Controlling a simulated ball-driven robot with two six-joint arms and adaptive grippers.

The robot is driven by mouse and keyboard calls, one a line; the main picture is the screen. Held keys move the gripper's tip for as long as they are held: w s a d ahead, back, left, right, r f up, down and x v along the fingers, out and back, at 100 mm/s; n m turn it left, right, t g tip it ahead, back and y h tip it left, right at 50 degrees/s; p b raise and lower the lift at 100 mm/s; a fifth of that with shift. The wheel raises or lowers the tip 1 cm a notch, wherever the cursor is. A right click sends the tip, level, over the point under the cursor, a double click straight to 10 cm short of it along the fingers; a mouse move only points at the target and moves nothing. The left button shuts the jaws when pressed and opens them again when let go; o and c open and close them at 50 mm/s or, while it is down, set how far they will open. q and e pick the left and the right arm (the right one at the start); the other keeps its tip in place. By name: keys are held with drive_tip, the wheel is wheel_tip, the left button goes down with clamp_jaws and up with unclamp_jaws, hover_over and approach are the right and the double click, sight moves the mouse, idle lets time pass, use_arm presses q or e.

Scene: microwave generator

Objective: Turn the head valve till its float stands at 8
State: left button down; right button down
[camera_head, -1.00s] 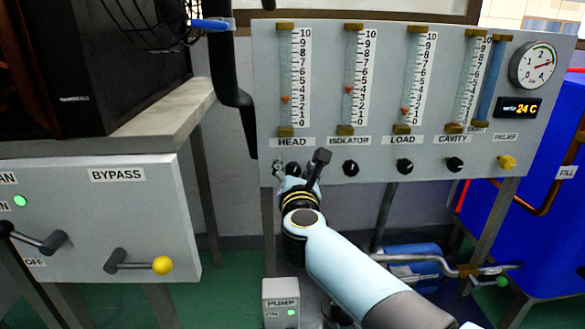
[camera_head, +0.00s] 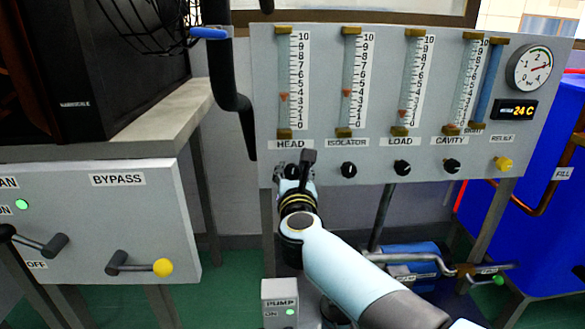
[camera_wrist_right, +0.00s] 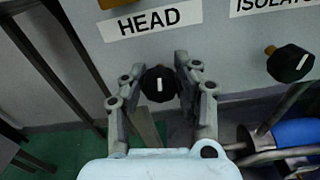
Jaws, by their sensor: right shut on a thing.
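The head valve is a black knob (camera_wrist_right: 159,86) with a white mark, below the HEAD label (camera_wrist_right: 152,20) in the wrist view. The mark stands about upright there. My right gripper (camera_head: 299,172) is shut on this knob, one finger on each side; in the head view the gripper mostly hides the knob. It also shows in the wrist view (camera_wrist_right: 160,78). The HEAD tube (camera_head: 284,65) stands above, and its orange float (camera_head: 284,97) is between 3 and 4 on the scale. My left gripper is not in view.
The isolator knob (camera_head: 349,170), load knob (camera_head: 402,168) and cavity knob (camera_head: 452,166) sit to the right, with the yellow relief knob (camera_head: 503,164) beyond. A bypass box (camera_head: 90,225) stands left. A pump box (camera_head: 280,300) is low beside my right arm.

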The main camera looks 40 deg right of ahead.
drive_tip(key=n+p, duration=0.2)
drive_tip(key=n, duration=0.3)
drive_tip(key=shift+a+r+n+p, duration=0.1)
drive_tip(key=shift+r+n+p, duration=0.05)
drive_tip(key=shift+n+p, duration=0.5)
drive_tip(key=shift+n, duration=0.35)
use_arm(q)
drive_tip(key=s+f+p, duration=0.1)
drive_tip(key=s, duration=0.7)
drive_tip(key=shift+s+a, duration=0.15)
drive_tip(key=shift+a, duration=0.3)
use_arm(e)
drive_tip(key=shift+n, duration=1.4)
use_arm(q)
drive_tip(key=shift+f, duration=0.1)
use_arm(e)
drive_tip(key=shift+f, duration=0.2)
drive_tip(key=c, duration=0.9)
unclamp_jaws()
drive_tip(key=shift+c, duration=0.2)
drive_tip(key=shift+a, duration=0.1)
drive_tip(key=v, duration=1.2)
